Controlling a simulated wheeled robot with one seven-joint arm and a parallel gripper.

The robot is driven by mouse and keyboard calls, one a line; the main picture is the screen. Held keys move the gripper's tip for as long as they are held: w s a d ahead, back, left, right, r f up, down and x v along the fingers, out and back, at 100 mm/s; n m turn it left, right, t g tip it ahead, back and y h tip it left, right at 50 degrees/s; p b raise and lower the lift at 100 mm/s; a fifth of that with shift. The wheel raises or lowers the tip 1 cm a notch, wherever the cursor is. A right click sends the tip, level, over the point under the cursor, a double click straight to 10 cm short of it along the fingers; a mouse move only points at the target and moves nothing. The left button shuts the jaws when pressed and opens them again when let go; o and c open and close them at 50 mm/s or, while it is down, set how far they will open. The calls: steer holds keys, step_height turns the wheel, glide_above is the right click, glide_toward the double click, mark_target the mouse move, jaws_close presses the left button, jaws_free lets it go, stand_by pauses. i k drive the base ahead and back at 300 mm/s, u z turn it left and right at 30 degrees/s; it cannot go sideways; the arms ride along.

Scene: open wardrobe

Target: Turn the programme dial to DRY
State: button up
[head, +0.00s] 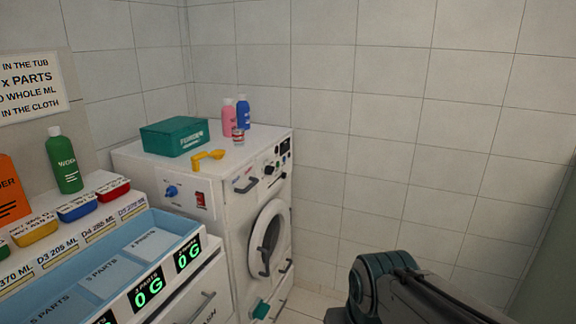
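A white washing machine (226,227) stands against the tiled wall, its front turned to the right. Its upper front panel carries a dark round knob (269,169), which looks like the programme dial. The dial's labels and pointer are too small to read, so I cannot tell its setting. Small displays and buttons (284,150) sit to its right, and a drawer handle (246,184) to its left. My arm shows at the lower right, apart from the machine. My gripper's fingers do not show.
On the machine top stand a green box (175,137), a yellow scoop (207,156), a pink bottle (229,118) and a blue bottle (243,113). The round door (268,240) looks closed. A blue tray (188,227) stands at the left. Floor shows right of the machine.

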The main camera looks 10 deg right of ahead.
mark_target(269, 170)
steer(key=z, duration=0.5)
steer(key=i, duration=2)
steer(key=u, duration=0.8)
